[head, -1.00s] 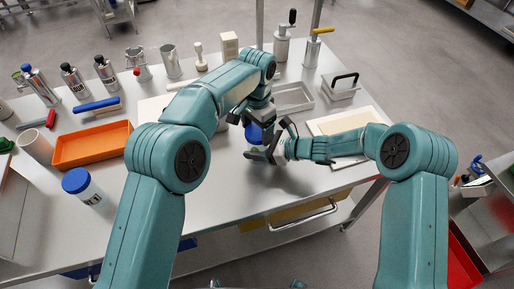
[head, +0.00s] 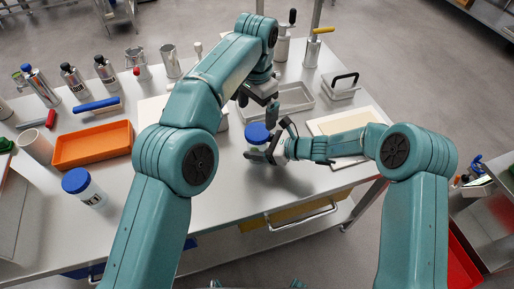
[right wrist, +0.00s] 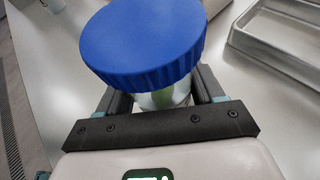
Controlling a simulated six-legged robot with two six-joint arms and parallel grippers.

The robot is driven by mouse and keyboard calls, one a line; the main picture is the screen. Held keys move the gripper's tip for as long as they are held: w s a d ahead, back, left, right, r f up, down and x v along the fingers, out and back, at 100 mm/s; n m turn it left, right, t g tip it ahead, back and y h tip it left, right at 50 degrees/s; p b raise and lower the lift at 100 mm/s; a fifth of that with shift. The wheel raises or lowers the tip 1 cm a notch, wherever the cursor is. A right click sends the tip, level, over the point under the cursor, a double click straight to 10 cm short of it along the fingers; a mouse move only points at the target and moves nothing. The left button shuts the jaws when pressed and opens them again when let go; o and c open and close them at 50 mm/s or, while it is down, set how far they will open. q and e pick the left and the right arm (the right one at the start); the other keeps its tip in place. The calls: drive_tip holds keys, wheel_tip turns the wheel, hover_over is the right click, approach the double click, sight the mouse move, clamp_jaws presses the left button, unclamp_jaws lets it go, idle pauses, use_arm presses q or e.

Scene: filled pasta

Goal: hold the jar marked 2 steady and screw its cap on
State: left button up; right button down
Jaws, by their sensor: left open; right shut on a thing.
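A jar with a blue cap (head: 257,133) stands on the table between my arms; its number cannot be read. In the right wrist view the blue cap (right wrist: 145,40) sits on top of the clear jar (right wrist: 163,97). My right gripper (head: 268,148) is shut around the jar body below the cap. My left gripper (head: 258,104) is open and empty, above and behind the cap, apart from it. Whether the cap is fully seated cannot be told.
Another blue-capped jar (head: 83,187) stands at front left, beside an orange tray (head: 92,146). A grey metal tray (head: 296,96) lies behind my grippers, and a pale board (head: 345,121) lies to the right. Bottles and metal vessels line the back.

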drive_tip(key=shift+c, duration=0.3)
unclamp_jaws()
drive_tip(key=shift+d, duration=0.1)
use_arm(q)
wheel_tip(320, 180, down, 2)
drive_tip(key=shift+f+b, duration=0.2)
drive_tip(key=shift+b, duration=1)
use_arm(e)
drive_tip(key=v, duration=1.6)
drive_tip(key=shift+s, duration=0.15)
